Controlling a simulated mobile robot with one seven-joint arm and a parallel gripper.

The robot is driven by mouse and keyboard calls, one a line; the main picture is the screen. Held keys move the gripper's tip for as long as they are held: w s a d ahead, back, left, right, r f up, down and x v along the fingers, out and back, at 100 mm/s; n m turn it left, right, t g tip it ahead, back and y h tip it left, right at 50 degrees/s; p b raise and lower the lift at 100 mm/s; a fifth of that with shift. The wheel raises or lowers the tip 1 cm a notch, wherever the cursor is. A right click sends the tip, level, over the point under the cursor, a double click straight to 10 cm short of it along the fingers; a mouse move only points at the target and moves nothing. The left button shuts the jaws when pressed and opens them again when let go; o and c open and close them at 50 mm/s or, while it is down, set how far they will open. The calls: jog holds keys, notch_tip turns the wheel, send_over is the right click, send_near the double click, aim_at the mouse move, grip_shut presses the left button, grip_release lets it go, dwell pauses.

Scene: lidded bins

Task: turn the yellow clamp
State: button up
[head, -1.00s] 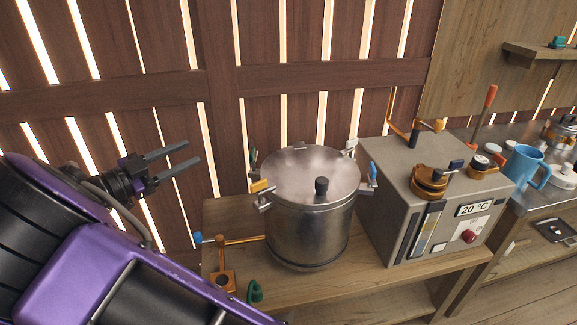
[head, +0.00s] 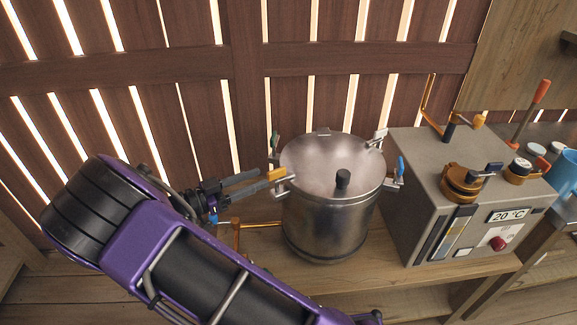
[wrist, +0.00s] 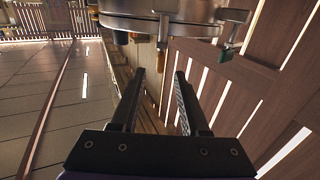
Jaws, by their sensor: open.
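The yellow clamp (head: 277,174) sits on the left side of the steel pot's rim (head: 318,192). My gripper (head: 259,179) is open, with its two dark fingers reaching in from the left, their tips close to the clamp. In the wrist view my gripper (wrist: 160,72) has clear space between its fingers. A clamp with a yellow-brown handle (wrist: 162,58) hangs from the pot's rim just ahead of the gap between the fingertips. I cannot tell whether either finger touches it.
The pot also has a blue clamp (head: 401,167) at right and a green clamp (head: 275,144) at back left. A grey box with a display (head: 507,214) stands to the right. An orange metal fixture (head: 236,236) is below my gripper. A slatted wall closes the back.

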aim_at(288, 174)
jog(key=x, duration=0.9)
jog(key=shift+w+d, duration=0.25)
jog(key=shift+d, duration=0.05)
jog(key=shift+c, duration=0.3)
grip_shut()
